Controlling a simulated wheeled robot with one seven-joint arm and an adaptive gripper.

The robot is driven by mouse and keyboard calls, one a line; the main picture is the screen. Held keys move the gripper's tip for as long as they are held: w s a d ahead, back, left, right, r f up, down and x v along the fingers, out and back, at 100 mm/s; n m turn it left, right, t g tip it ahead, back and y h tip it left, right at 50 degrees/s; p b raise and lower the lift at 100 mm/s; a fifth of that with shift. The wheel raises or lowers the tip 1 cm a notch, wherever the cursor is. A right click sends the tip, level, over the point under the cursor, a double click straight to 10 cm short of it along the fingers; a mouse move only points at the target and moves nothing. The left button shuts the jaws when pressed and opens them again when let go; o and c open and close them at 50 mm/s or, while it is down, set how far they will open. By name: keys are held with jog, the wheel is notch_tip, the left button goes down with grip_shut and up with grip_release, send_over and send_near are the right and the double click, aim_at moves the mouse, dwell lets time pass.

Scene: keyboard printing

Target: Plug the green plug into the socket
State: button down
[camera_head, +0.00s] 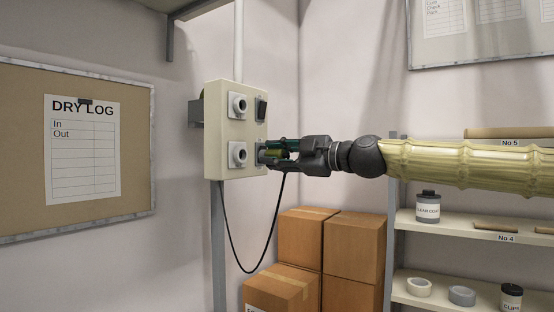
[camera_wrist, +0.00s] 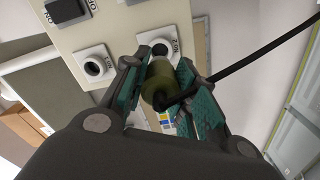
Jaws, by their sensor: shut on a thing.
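The green plug (camera_head: 278,154) is held between the fingers of my gripper (camera_head: 268,154), close against the right part of the cream socket box (camera_head: 220,132). In the wrist view the olive-green plug (camera_wrist: 160,82) sits between the teal finger pads, its front end facing a round white-framed socket (camera_wrist: 157,39). Part of that socket's dark hole shows beyond the plug. Whether the plug tip touches or enters it cannot be told. A black cable (camera_head: 247,271) runs from the plug, hangs in a loop and rises behind the box.
Cardboard boxes (camera_head: 352,250) stand below my arm. A shelf (camera_head: 460,232) is at right, a notice board (camera_head: 25,150) at left.

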aim_at(260, 155)
jog(key=shift+w+a, duration=0.2)
jog(key=shift+a, duration=0.05)
jog(key=shift+b+x, duration=0.4)
jog(key=shift+x, duration=1.8)
jog(key=shift+b, duration=0.8)
jog(key=shift+w+a, duration=0.25)
jog(key=shift+a, duration=0.05)
jog(key=shift+b, duration=0.55)
jog(key=shift+w+a, duration=0.4)
jog(key=shift+a, duration=0.2)
jog(key=c, duration=1.1)
grip_release()
jog(key=shift+o, duration=0.2)
